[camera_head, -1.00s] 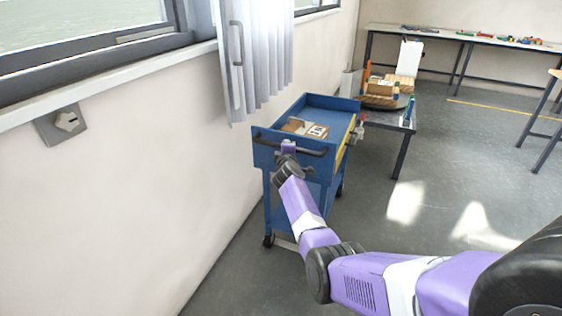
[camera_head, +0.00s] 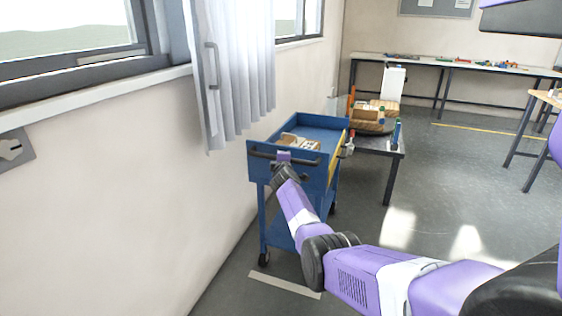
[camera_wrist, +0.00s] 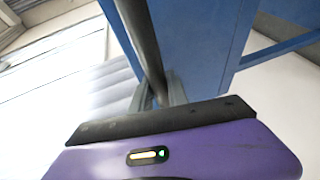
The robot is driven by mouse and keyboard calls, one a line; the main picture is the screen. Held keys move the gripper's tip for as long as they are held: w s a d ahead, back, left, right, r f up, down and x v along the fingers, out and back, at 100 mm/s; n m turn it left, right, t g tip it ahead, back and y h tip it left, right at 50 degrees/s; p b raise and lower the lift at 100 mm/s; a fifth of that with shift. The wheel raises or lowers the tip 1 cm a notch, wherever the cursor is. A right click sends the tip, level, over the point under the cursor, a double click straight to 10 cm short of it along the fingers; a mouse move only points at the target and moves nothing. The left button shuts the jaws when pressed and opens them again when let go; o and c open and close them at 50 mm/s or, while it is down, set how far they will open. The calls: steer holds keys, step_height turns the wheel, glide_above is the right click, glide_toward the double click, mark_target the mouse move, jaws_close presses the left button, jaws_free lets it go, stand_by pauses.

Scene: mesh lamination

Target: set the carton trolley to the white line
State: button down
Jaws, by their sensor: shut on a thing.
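The blue carton trolley (camera_head: 316,174) stands along the left wall, with a small open carton (camera_head: 299,142) in its top tray. My gripper (camera_head: 284,157) is shut on the black handle (camera_head: 262,155) at the trolley's near end. In the wrist view, the fingers (camera_wrist: 158,97) close around the dark handle bar (camera_wrist: 143,42), beside the blue panel. A pale whitish line (camera_head: 283,284) lies across the floor, nearer to me than the trolley's near left wheel (camera_head: 264,259). My arm hides part of the trolley's lower shelf.
A dark table (camera_head: 385,148) with wooden items stands close to the trolley's right. A white curtain (camera_head: 232,75) hangs at the left wall. A long bench (camera_head: 450,65) runs along the back. The floor at right is open, with a yellow line (camera_head: 490,130) farther back.

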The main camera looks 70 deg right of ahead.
steer(key=shift+s+d+r, duration=0.1)
steer(key=shift+d+r, duration=0.05)
steer(key=c, duration=1.3)
jaws_free()
steer(key=shift+s+a+r+p, duration=0.15)
steer(key=shift+s+a+p, duration=0.1)
steer(key=shift+a+p, duration=0.45)
steer(key=f+p+v, duration=0.1)
steer(key=p+v, duration=0.2)
steer(key=v, duration=0.3)
steer(key=shift+r, duration=0.45)
steer(key=shift+a, duration=0.1)
